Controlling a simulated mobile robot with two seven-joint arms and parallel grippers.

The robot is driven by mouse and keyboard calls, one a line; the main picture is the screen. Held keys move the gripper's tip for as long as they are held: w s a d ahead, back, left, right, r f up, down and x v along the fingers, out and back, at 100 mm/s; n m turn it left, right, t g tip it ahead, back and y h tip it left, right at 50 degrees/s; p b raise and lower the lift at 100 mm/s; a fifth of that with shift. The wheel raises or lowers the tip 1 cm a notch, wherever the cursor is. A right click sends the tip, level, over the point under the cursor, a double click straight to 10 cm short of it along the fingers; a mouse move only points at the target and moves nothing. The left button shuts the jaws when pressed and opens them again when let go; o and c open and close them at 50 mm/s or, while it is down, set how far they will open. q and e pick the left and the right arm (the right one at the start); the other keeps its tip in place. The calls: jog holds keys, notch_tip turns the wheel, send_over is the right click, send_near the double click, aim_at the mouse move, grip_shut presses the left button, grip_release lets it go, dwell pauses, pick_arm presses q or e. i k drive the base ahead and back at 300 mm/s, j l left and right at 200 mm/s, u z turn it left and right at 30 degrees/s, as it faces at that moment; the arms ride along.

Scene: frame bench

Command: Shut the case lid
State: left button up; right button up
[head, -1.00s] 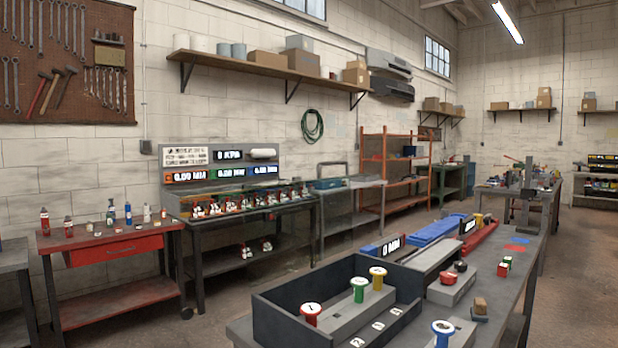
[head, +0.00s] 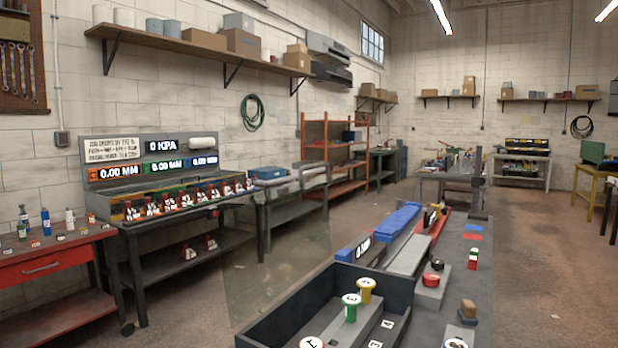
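A dark grey open-topped box (head: 388,287) stands at the near end of the grey bench, cut off by the bottom edge. Inside it are numbered knobs with green (head: 350,307), yellow (head: 366,290) and red-white (head: 311,342) tops. A faint see-through panel (head: 270,262) stands upright along the box's left side. It may be the lid of the case, standing open, but I cannot tell for sure. Neither of my grippers is in view.
Behind the box on the bench are a long blue item (head: 398,220), a red tray (head: 440,221) and a grey block with red and black knobs (head: 430,290). A work table with gauges (head: 150,172) and a red table (head: 45,270) stand left. The floor right of the bench is clear.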

aim_at(261, 197)
jog(key=i+j, duration=0.2)
jog(key=i+j+z, duration=0.1)
jog(key=j, duration=0.8)
jog(key=i+j+z, duration=0.15)
jog(key=j, duration=0.7)
jog(key=i+j, duration=0.1)
jog(key=j, duration=0.2)
jog(key=i+j+z, duration=0.1)
jog(key=j, duration=0.2)
jog(key=i+j, duration=0.1)
jog(key=j, duration=0.2)
jog(key=i+j+z, duration=0.15)
jog(key=j, duration=0.25)
jog(key=i+j+z, duration=0.15)
jog(key=i+j, duration=0.2)
